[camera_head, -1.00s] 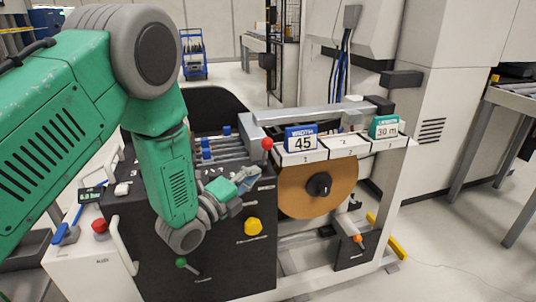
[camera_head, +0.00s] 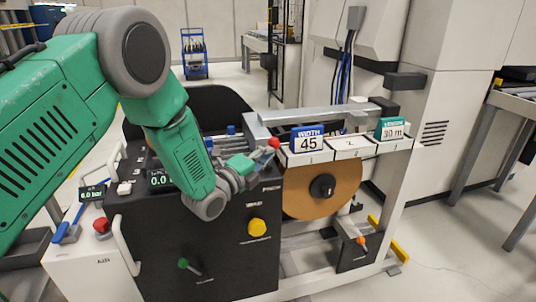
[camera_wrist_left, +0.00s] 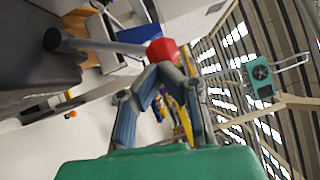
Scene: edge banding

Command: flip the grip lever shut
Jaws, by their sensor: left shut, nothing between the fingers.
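A lever with a red ball knob (camera_head: 274,143) stands at the upper right edge of the dark machine panel (camera_head: 235,265). Which lever is the grip lever I cannot read from the labels. My left gripper (camera_head: 262,157) is shut and empty, its tips just below and left of the red knob. In the left wrist view the red knob (camera_wrist_left: 162,50) shows right at the tips of my left gripper (camera_wrist_left: 160,72), on a grey rod running left. Whether they touch I cannot tell. My right gripper is not in view.

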